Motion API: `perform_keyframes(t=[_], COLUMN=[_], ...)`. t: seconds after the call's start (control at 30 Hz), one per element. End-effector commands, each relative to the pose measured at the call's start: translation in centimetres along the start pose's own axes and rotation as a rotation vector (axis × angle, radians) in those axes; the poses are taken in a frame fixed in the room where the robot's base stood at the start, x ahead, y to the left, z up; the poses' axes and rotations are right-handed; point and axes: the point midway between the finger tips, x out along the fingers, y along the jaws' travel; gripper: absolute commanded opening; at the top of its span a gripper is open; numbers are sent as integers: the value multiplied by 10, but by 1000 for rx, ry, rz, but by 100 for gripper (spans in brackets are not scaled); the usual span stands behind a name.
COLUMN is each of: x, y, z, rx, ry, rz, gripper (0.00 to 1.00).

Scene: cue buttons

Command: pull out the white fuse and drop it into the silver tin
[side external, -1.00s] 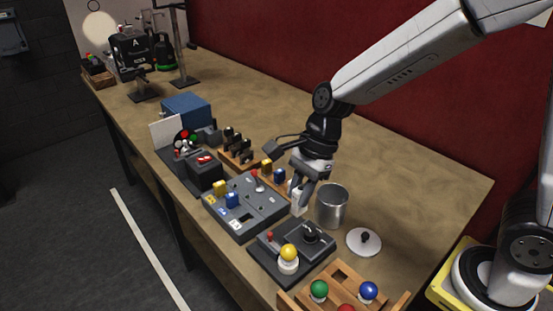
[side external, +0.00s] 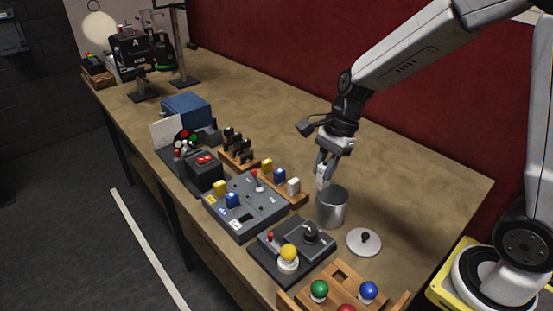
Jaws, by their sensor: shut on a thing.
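My gripper (side external: 325,174) is shut on a white fuse (side external: 321,180), whose pale side shows between the fingers. The fuse is clear of the fuse panel (side external: 262,222) and hangs just above the left rim of the silver tin (side external: 332,211). The tin stands open on the table; its inside is mostly hidden. A yellow fuse (side external: 219,187) and a blue fuse (side external: 232,200) stand in the panel. Another white fuse (side external: 293,186) stands in a wooden rack behind the panel, beside a blue one (side external: 279,175) and a yellow one (side external: 266,166).
A round lid (side external: 364,243) with a black knob lies right of the tin. A dark box (side external: 292,248) with a yellow ball knob and a joystick stands in front. A wooden tray (side external: 340,281) with coloured balls is at the front edge. The table behind the tin is clear.

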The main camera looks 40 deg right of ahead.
Motion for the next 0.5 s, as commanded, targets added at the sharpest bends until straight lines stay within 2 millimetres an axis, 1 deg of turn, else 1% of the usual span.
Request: perform_keyframes(t=[0.03,0.2,0.33,0.5], x=[-4,-11,-14,-15], y=[-1,-2,-2,-1], z=[-11,-34,-43,-45], rx=[5,3,1,-1], ry=[-1,-4,-5,-5], rz=[-1,-1,-1,-1], gripper=[0,0,0,0])
